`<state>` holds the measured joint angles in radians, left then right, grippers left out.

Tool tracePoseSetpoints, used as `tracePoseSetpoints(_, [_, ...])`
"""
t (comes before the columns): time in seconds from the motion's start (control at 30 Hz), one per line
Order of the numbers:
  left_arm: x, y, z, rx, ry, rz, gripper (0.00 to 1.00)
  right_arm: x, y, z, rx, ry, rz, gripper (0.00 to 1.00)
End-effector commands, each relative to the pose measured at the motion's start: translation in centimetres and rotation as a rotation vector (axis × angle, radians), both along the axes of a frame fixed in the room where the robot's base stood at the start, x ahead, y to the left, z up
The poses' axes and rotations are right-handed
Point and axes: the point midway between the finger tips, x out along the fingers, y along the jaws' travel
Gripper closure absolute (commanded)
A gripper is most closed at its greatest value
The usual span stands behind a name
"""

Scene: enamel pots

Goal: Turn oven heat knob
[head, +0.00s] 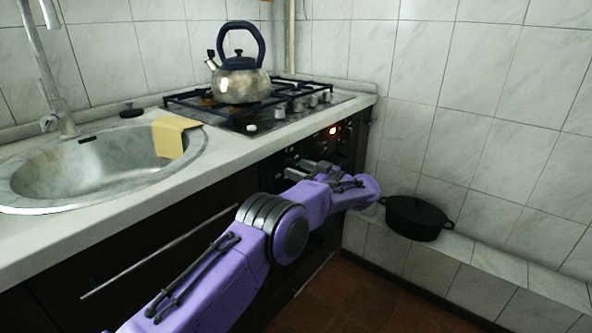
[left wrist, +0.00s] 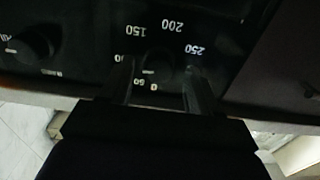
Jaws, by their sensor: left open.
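The oven heat knob (left wrist: 158,66) is a dark round dial in the left wrist view, ringed by white numbers such as 150, 200 and 250. My left gripper (left wrist: 160,75) is open, with one dark finger on each side of the knob. I cannot tell whether the fingers touch it. In the head view the left gripper (head: 298,169) is at the front of the dark oven panel (head: 318,143), below the hob. My purple wrist hides part of the oven there. My right gripper is not in view.
Another dark knob (left wrist: 30,45) is left of the dial. A kettle (head: 241,79) stands on the gas hob (head: 255,125). A sink (head: 95,168) with a yellow cloth (head: 172,138) is at left. A black pot (head: 416,218) sits on the tiled ledge at right. A red light (head: 333,130) glows on the oven panel.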

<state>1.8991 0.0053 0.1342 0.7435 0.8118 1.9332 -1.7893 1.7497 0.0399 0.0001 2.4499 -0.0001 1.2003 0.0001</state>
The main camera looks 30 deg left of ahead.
Motion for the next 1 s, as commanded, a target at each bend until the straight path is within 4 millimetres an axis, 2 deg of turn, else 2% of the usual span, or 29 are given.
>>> tracePoseSetpoints(0.13, [0.1,1.6,0.0,0.0,-0.001,0.0,0.38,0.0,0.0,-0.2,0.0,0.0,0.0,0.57])
tracePoseSetpoints(0.4, [0.2,1.8,0.0,0.001,-0.001,-0.001,0.38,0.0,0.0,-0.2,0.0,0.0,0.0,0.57])
tracePoseSetpoints(0.43, [0.2,1.8,0.0,0.001,-0.001,-0.001,0.45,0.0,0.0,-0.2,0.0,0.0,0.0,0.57])
tracePoseSetpoints(0.57, [0.2,1.8,0.0,0.001,0.0,-0.001,0.87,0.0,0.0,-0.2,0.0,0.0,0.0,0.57])
tracePoseSetpoints(0.6, [0.2,1.8,0.0,0.001,0.0,-0.001,0.9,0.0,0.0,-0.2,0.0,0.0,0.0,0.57])
tracePoseSetpoints(1.0, [0.2,1.8,0.1,-0.004,-0.071,-0.002,0.9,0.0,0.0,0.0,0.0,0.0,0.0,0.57])
